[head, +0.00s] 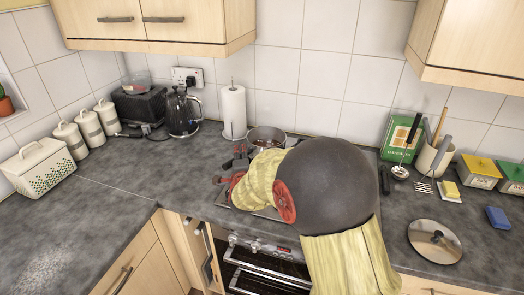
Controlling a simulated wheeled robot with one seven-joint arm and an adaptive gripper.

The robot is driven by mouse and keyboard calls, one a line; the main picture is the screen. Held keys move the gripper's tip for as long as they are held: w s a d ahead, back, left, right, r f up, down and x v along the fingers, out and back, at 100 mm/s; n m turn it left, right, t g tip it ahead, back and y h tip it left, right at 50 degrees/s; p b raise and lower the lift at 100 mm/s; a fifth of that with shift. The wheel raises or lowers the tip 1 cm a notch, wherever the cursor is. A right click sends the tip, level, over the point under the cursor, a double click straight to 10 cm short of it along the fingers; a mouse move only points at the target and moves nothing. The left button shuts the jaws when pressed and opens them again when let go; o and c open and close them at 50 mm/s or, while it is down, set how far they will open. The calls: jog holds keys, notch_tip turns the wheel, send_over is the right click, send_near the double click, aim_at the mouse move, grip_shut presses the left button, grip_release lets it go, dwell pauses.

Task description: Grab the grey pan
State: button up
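A grey metal pan (267,133) stands on the hob at the back, behind my arm. Its rim and part of its inside show; its lower front is hidden by my arm, and I cannot make out its handle clearly. My gripper (232,166), with dark and red fingers, is in front of the pan and to its left, low over the hob. Its fingers look spread apart, with nothing visible held between them. My arm covers much of the hob.
A paper towel roll (233,111) and black kettle (183,112) stand left of the pan. A utensil pot (434,158), a green box (400,135) and a loose lid (434,240) are on the right. The left worktop (75,225) is mostly clear. Wall cabinets (155,25) hang above.

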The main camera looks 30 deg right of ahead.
jog(key=c, duration=0.3)
grip_shut()
dwell(0.9)
jog(key=shift+r, duration=0.15)
